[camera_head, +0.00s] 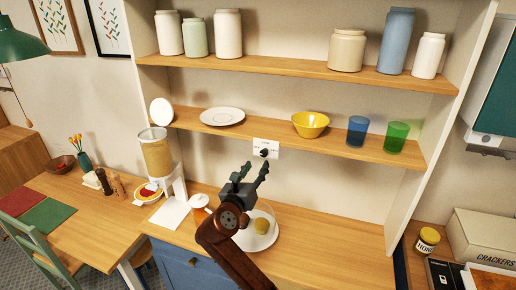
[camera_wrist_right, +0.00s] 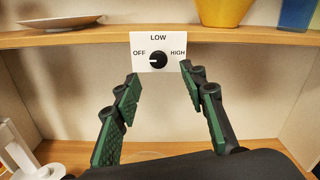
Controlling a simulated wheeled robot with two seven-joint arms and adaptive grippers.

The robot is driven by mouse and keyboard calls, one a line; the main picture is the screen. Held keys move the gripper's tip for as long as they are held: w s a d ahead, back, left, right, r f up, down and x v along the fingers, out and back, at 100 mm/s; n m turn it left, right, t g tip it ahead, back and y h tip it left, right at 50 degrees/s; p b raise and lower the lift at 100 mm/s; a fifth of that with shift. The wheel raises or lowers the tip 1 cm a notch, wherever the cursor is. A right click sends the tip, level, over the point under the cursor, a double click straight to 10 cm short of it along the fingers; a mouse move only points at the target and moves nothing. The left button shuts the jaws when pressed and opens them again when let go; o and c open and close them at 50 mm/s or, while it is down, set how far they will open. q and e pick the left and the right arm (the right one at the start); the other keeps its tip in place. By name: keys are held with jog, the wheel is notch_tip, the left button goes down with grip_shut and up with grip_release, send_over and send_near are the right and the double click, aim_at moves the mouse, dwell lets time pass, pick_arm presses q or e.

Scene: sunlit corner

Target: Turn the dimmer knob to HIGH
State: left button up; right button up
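The dimmer knob (camera_wrist_right: 158,59) is a small black round knob on a white plate (camera_wrist_right: 146,40) lettered OFF at left, LOW at top and HIGH at right. Its white mark points left, toward OFF. In the head view the knob (camera_head: 264,153) is on the plate at the front edge of the lower shelf. My right gripper (camera_wrist_right: 159,76) is open, with its green-padded fingers spread to either side below the plate. Nothing is between the fingers. In the head view the right gripper (camera_head: 256,170) is just below the plate, apart from the knob. My left gripper is not in view.
The lower shelf (camera_head: 285,142) holds a yellow bowl (camera_head: 310,124), a blue glass (camera_head: 357,130) and a green glass (camera_head: 396,137). Below my right gripper, a plate under a clear dome (camera_head: 262,241) stands on the counter.

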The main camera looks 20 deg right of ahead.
aim_at(263, 154)
jog(key=x, duration=0.5)
jog(key=shift+w+r, duration=0.25)
jog(key=shift+x, duration=1.1)
jog(key=shift+w+f, duration=0.1)
jog(key=shift+w, duration=0.05)
jog(key=shift+w+d, duration=0.1)
jog(key=shift+d, duration=0.05)
jog(key=c, duration=1)
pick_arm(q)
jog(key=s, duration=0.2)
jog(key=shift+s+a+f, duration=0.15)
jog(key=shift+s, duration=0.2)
pick_arm(e)
grip_shut()
